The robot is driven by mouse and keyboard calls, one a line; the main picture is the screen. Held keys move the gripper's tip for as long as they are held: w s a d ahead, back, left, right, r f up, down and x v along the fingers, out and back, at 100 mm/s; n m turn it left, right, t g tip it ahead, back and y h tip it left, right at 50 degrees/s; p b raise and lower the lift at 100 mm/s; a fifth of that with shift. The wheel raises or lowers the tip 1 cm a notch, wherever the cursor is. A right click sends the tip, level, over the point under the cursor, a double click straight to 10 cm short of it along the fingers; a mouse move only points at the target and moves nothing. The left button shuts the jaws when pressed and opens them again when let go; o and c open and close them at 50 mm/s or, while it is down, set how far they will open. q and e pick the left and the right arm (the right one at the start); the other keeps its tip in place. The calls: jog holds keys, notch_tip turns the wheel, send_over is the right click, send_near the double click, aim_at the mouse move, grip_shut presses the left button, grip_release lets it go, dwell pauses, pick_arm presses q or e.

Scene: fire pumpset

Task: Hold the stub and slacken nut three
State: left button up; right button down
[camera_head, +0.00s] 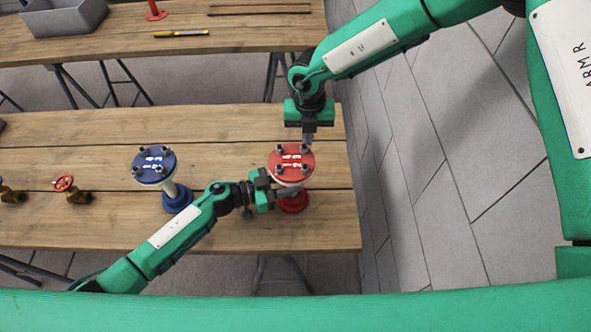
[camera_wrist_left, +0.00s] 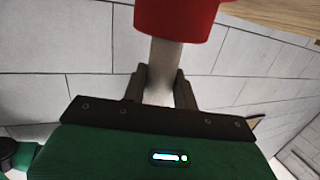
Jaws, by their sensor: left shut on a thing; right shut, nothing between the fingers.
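The red stub (camera_head: 291,160) stands upright near the right end of the near table, its top flange carrying several dark nuts and white numbers. My left gripper (camera_head: 284,191) comes in from the left below the flange. In the left wrist view its two fingers are shut on the stub's pale pipe (camera_wrist_left: 164,62), with a red end of the stub (camera_wrist_left: 178,18) above. My right gripper (camera_head: 308,138) points down at the flange's far right edge, fingers shut and empty, close to the far right nut (camera_head: 304,148). Whether it touches that nut cannot be told.
A blue flanged stub (camera_head: 154,164) stands to the left on the same wooden table (camera_head: 90,125). A red-handled valve (camera_head: 68,187) lies further left. A second table behind holds a grey bin (camera_head: 62,18) and a yellow tool (camera_head: 181,34). Open floor lies to the right.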

jog(key=shift+s+a, duration=0.15)
jog(key=shift+a, duration=0.15)
dwell(0.4)
jog(key=shift+s+a, duration=0.1)
jog(key=shift+a, duration=0.55)
dwell(0.3)
notch_tip(320, 180, up, 6)
jog(key=w, duration=0.1)
jog(key=shift+a, duration=0.25)
dwell(0.4)
jog(key=shift+w, duration=0.1)
